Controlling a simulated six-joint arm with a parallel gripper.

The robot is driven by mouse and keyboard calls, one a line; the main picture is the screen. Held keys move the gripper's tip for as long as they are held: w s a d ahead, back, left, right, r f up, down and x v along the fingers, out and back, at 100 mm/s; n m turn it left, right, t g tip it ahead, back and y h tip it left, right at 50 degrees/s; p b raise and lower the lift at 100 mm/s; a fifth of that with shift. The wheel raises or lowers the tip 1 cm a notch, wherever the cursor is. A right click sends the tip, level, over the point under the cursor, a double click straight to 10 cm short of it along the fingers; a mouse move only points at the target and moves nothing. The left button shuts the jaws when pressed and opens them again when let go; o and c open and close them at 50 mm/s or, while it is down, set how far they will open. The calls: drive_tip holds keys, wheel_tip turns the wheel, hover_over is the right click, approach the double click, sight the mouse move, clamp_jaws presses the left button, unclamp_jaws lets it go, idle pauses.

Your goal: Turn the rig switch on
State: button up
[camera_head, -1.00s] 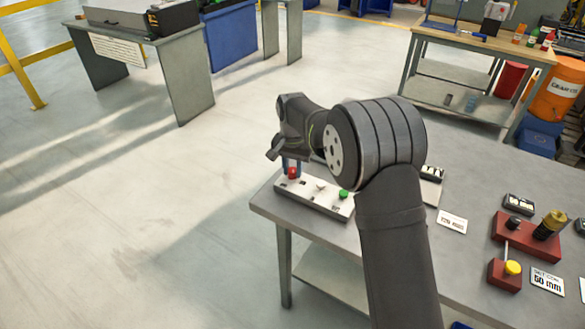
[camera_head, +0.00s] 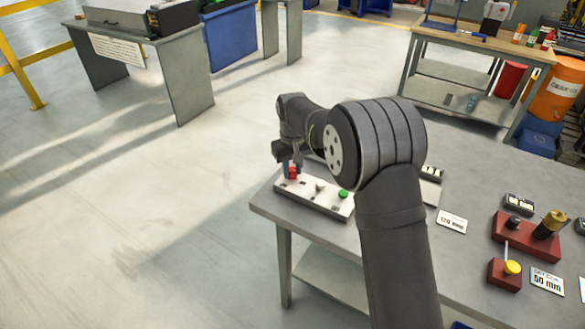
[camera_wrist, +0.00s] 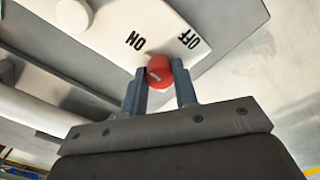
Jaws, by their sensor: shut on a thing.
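The rig switch is a red knob (camera_wrist: 161,72) on a pale panel (camera_wrist: 205,22) marked ON and OFF in the wrist view. A pale mark shows on the knob's face; I cannot tell which word it points to. My gripper (camera_wrist: 160,92) has one finger on each side of the knob and is shut on it. In the head view, my gripper (camera_head: 289,165) is over the left end of the pale switch box (camera_head: 330,203), with the red knob (camera_head: 292,174) partly hidden by it.
A green button (camera_head: 343,194) is on the box's right end. Red fixtures (camera_head: 527,235) with a yellow knob (camera_head: 513,267) stand on the bench at right. A white card (camera_head: 452,221) lies right of my arm. Open floor is left of the bench.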

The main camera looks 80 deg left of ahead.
sight(293, 170)
idle(0.4)
drive_tip(key=o, duration=1)
drive_tip(key=shift+r, duration=0.15)
wheel_tip(293, 170, up, 17)
idle(0.5)
wheel_tip(293, 170, down, 17)
drive_tip(key=shift+f, duration=0.15)
idle(0.4)
